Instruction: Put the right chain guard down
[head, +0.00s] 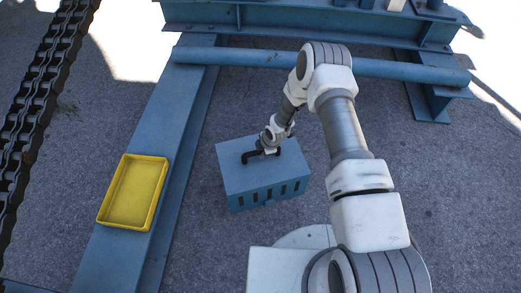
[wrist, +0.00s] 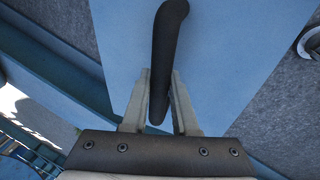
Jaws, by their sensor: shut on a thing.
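The chain guard (head: 240,180) is a blue box with dark slots along its front side and a black bar handle (head: 249,156) on top. It is in the middle of the head view, left of my arm's base. My gripper (head: 266,150) is above its top face, shut on the handle. In the wrist view the two pale fingers of my gripper (wrist: 160,78) stand either side of the black handle (wrist: 170,25), with the guard's blue top (wrist: 225,50) behind it. I cannot tell whether the guard's underside touches the ground.
A yellow tray (head: 134,192) lies on a long blue beam (head: 185,110) to the left. A blue pipe (head: 400,70) and a blue frame (head: 300,15) cross behind the guard. A heavy chain (head: 40,95) runs along the far left. Grey ground (head: 460,190) is clear at the right.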

